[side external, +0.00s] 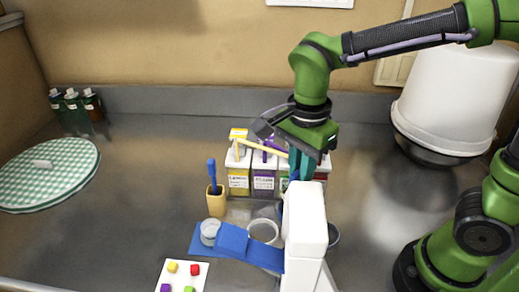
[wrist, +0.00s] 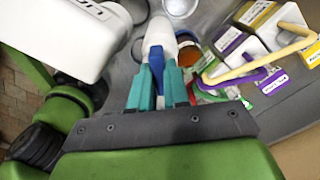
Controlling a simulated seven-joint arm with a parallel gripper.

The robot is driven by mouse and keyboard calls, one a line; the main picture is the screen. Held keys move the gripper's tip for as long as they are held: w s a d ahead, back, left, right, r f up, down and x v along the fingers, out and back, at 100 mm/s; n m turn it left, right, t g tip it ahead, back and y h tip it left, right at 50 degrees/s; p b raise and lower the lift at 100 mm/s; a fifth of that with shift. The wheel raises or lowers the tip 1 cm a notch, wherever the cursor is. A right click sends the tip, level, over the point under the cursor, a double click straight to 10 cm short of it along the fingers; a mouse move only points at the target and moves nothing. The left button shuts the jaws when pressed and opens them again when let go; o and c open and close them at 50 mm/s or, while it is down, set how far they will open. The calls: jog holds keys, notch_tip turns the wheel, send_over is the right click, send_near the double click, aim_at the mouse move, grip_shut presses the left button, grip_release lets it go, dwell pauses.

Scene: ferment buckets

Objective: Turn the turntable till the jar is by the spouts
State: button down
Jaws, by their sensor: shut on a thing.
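My gripper (wrist: 158,88) has its teal fingers shut on a blue-handled tool with a white rounded head (wrist: 160,38). In the side view the gripper (side external: 298,172) is low, behind a white appliance (side external: 304,215) and in front of the boxes. Several boxes with yellow (side external: 238,182) and purple (side external: 263,184) labels stand in a row; yellow and purple bent bars, possibly the spouts, show in the wrist view (wrist: 262,62). A small clear jar (side external: 210,232) stands on a blue cloth. I cannot make out a turntable for certain.
A green-checked round mat (side external: 50,172) lies at left, near small dark bottles (side external: 73,103). A yellow holder (side external: 216,204) with a blue tool stands near the jar. A white board (side external: 183,278) bears coloured blocks. A large white bucket (side external: 455,95) stands right. The left counter is mostly clear.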

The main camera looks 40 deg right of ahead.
jog(key=shift+r, duration=0.1)
dwell(0.3)
jog(key=c, duration=1.1)
grip_release()
notch_tip(320, 180, up, 17)
